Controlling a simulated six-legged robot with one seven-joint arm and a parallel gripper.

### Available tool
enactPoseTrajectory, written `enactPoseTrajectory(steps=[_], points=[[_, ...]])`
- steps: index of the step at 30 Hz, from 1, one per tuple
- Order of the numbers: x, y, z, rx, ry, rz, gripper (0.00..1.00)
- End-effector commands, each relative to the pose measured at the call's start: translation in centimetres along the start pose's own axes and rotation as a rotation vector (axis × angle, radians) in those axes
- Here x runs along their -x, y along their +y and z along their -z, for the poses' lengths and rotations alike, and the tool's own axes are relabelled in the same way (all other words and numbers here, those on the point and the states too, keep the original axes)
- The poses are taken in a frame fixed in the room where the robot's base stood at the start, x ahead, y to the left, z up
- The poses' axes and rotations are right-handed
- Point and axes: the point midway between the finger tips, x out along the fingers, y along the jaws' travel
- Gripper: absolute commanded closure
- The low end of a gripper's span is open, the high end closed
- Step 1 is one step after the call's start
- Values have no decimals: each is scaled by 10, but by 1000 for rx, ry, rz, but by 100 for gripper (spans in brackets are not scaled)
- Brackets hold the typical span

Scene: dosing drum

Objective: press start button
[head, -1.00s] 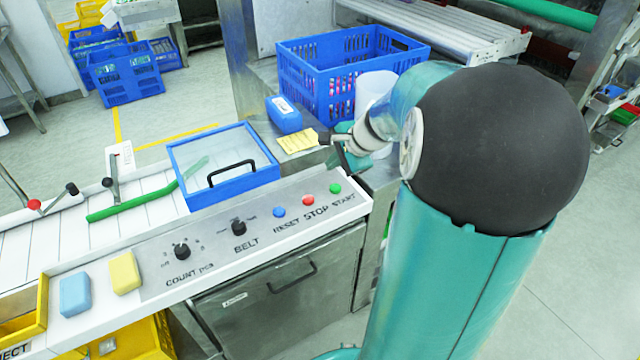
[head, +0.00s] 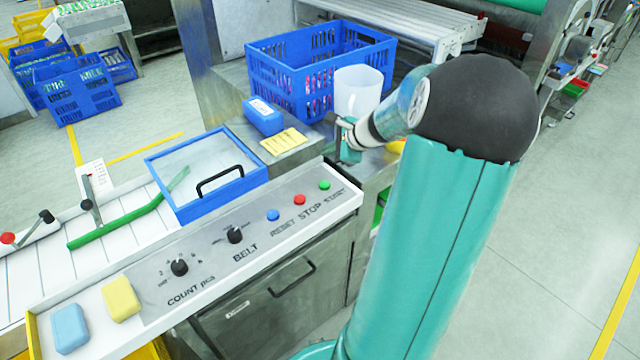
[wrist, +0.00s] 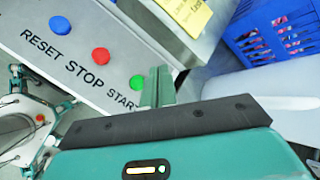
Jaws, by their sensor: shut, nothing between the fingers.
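The green START button (head: 324,185) sits at the right end of the grey control panel (head: 207,273). The red STOP button (head: 300,200) and blue RESET button (head: 273,215) are to its left. My gripper (head: 347,150) is shut and empty, above and a little beyond the panel's right end in the head view. I cannot tell its exact height over the button.
A blue crate (head: 290,88) and a white container (head: 358,92) stand behind my gripper. A yellow note (head: 284,141) and a blue block (head: 262,116) lie nearby. A blue-framed lid with a black handle (head: 183,211) is left of the buttons.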

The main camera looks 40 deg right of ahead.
Motion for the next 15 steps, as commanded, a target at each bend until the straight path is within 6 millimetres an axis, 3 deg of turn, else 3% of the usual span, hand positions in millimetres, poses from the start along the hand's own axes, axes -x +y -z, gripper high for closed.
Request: enactPoseTrajectory(steps=[8,15], points=[[-3,2,0,3,-2,-2,100],[-21,15,11,1,-3,-4,100]])
